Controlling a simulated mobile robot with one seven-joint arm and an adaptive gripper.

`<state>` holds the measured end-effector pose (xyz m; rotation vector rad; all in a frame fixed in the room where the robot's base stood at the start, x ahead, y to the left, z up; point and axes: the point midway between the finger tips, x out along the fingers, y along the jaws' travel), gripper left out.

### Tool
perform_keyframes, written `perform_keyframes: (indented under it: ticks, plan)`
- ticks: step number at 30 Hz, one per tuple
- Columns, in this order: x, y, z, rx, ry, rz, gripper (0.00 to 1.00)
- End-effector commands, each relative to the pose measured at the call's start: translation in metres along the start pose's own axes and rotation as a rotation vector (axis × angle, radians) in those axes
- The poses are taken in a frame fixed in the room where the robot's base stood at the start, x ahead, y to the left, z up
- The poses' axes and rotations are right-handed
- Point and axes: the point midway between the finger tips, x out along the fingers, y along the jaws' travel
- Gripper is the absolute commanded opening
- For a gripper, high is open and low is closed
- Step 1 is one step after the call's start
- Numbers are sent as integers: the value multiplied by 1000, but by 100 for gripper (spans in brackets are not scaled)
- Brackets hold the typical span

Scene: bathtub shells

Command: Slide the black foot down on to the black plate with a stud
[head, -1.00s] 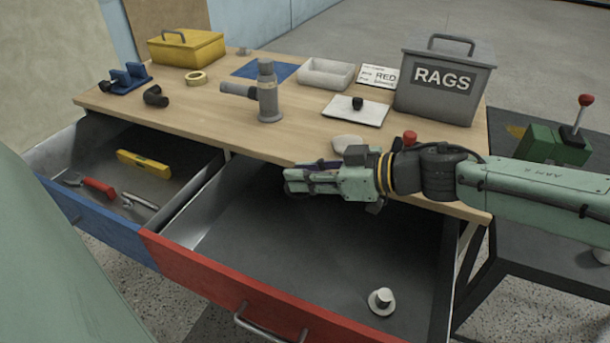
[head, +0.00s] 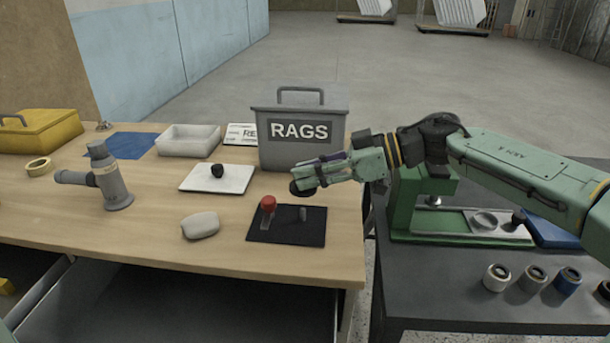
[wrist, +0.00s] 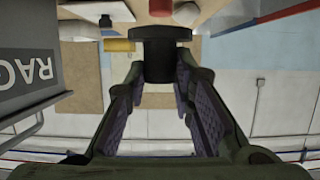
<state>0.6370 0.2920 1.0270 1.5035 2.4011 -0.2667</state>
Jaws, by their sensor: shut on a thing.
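My gripper (head: 304,180) is shut on the black foot (head: 297,189), a dark round piece at its tip in the head view. In the wrist view the black foot (wrist: 160,55) sits between the two finger pads, its wide round end outermost. The black plate (head: 286,236) lies flat near the table's right front part. A short grey stud (head: 303,213) stands up from it, and a clear post with a red knob (head: 268,202) stands at its left. The foot is above the plate's far side, apart from the stud.
The grey RAGS bin (head: 300,140) stands just behind my gripper. A pale rounded block (head: 200,225) and a white board with a black knob (head: 218,178) lie to the left. A green press (head: 410,205) and several small cylinders stand on the right-hand dark table.

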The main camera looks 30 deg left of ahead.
Motion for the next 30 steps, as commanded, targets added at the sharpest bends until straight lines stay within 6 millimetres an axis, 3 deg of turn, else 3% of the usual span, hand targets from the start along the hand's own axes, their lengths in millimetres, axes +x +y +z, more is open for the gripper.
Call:
perform_keyframes:
  ticks: [16, 30]
  plan:
    - [14, 0, 37, 1, 2, 0, 0]
    - [16, 0, 41, 0, 0, 0, 0]
